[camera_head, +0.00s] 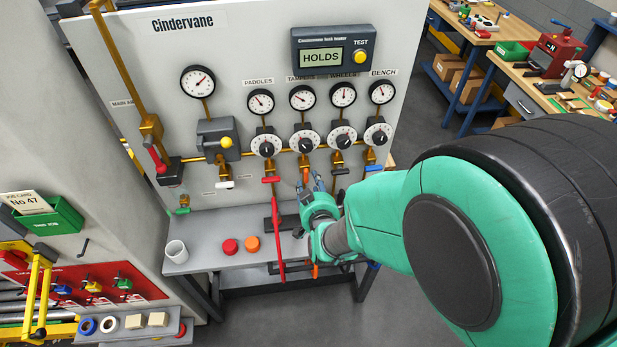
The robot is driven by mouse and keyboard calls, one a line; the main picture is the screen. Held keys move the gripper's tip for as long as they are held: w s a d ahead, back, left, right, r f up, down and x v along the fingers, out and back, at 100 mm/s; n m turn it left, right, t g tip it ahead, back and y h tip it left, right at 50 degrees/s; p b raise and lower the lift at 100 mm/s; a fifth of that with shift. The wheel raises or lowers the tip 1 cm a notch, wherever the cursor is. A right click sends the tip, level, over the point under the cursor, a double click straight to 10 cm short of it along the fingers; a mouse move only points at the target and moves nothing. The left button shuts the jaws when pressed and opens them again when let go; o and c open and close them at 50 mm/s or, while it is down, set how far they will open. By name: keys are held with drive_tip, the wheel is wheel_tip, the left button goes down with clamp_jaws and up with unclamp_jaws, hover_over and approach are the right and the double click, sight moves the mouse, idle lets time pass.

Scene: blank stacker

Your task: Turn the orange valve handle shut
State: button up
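The orange valve handle (306,177) is small and sits below the Tampers gauge and dial on the panel. It appears to hang downward, unlike the red handle beside it, which lies level. My gripper (318,184) is just right of and slightly below the orange handle, its fingers pointing up toward the panel. I cannot tell whether it touches the handle, and the fingers are too small to show their opening. My green arm reaches in from the right and hides part of the bench.
Close by are a red handle (271,180), a black handle (341,172) and a blue handle (374,168).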

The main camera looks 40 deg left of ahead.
sight(306, 174)
drive_tip(key=shift+x, duration=2.85)
clamp_jaws()
